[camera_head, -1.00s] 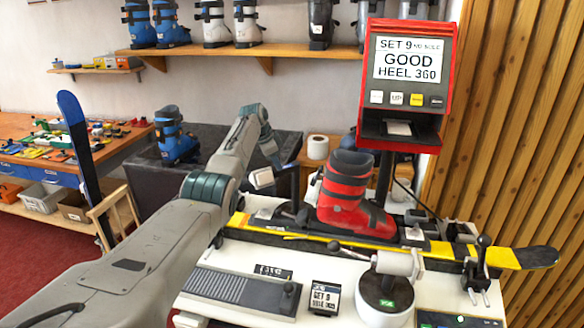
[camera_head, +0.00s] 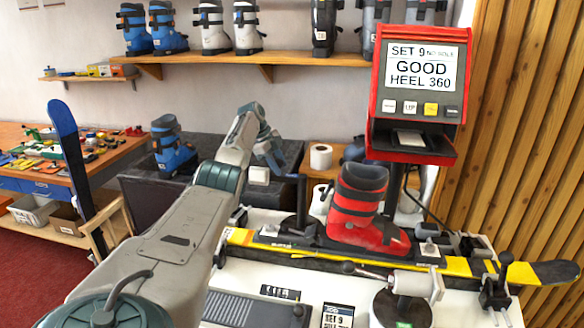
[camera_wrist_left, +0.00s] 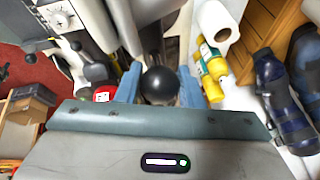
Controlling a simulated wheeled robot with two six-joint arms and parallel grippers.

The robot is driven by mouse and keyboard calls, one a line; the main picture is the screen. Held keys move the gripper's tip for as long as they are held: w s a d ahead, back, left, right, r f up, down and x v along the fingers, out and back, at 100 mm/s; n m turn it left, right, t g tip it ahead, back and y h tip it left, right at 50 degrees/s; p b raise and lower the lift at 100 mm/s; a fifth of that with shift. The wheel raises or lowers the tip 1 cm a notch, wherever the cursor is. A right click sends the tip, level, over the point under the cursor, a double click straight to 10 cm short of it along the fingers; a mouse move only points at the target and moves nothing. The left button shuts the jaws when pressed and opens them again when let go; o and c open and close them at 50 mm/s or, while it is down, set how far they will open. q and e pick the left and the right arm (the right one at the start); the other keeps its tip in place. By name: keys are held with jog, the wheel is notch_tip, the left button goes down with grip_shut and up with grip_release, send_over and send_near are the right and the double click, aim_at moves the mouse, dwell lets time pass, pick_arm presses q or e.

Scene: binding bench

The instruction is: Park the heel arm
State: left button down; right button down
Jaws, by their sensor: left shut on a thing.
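My left gripper (camera_head: 273,160) is above the back left of the bench, left of the red ski boot (camera_head: 356,205). In the left wrist view its two blue fingers (camera_wrist_left: 158,88) are shut around a black ball knob (camera_wrist_left: 159,85). A dark upright post (camera_head: 302,200) with a short sideways piece stands between the gripper and the boot; it looks like the heel arm, but how it joins the knob is hidden. The boot stands upright on a yellow and black ski (camera_head: 455,267). The display (camera_head: 420,68) reads "GOOD, HEEL 360". My right gripper is not in view.
The white bench carries a card reading "SET 9" (camera_head: 337,317), a ridged grey pad (camera_head: 240,308) and a black-knobbed lever (camera_head: 505,262). A paper roll (camera_head: 320,156) stands behind. A blue boot (camera_head: 172,148) is at the left, behind my arm.

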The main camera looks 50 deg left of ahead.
pick_arm(q)
jog(key=shift+w+a+r, duration=0.1)
jog(key=shift+r, duration=0.05)
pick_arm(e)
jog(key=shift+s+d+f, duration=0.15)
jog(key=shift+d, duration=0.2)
pick_arm(q)
jog(key=c, duration=1.2)
grip_release()
jog(key=shift+o, duration=0.9)
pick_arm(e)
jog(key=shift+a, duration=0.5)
pick_arm(q)
jog(key=b+v, duration=0.2)
jog(key=v, duration=0.8)
jog(key=shift+a+r, duration=0.2)
jog(key=shift+r, duration=0.1)
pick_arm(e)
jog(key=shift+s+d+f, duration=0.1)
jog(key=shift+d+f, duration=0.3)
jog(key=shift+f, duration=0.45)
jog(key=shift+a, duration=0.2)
